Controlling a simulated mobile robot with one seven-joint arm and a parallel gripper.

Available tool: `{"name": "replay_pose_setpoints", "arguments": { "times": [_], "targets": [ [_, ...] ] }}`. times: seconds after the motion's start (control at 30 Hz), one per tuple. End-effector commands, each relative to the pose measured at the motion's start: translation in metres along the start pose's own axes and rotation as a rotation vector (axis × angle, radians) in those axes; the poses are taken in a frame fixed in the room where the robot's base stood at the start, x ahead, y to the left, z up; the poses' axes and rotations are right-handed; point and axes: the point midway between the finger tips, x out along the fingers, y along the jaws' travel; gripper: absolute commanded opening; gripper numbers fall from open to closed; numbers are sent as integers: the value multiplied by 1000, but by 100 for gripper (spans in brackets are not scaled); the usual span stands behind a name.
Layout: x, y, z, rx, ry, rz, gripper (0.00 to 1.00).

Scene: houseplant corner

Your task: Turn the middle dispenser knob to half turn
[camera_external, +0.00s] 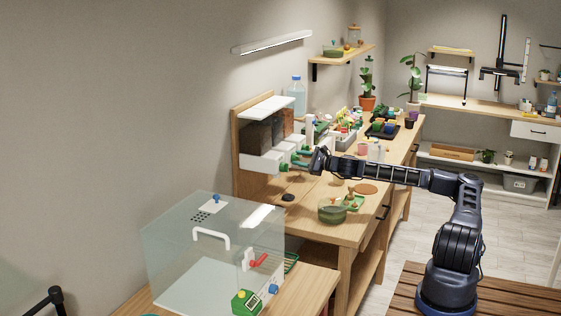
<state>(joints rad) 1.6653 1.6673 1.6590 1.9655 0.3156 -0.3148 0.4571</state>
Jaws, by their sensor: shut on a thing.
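The dispenser (239,150) stands against the left wall at the back of the wooden bench, with dark-filled hoppers (257,139) above white outlet blocks (259,163). Green knobs stick out from the front of the outlets; the nearest knob (284,167) is clear of my gripper. My gripper (307,164) reaches in from the right at knob height and is shut on a green knob (297,163), which looks like the middle one. The fingers are small and partly hide this knob, so its turn angle cannot be read. The far knob is partly hidden behind my gripper.
A green bowl (332,212), a dark round piece (288,198) and a brown disc (366,189) lie on the bench below my arm. Potted plants and trays (382,131) crowd the bench beyond. A clear box (213,250) stands in the foreground.

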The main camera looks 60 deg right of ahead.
Motion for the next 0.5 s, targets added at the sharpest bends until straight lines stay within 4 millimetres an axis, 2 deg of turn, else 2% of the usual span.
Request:
{"name": "replay_pose_setpoints", "arguments": {
  "times": [0.5],
  "targets": [
    [0,1,-2,468,2,1,13]
  ]
}}
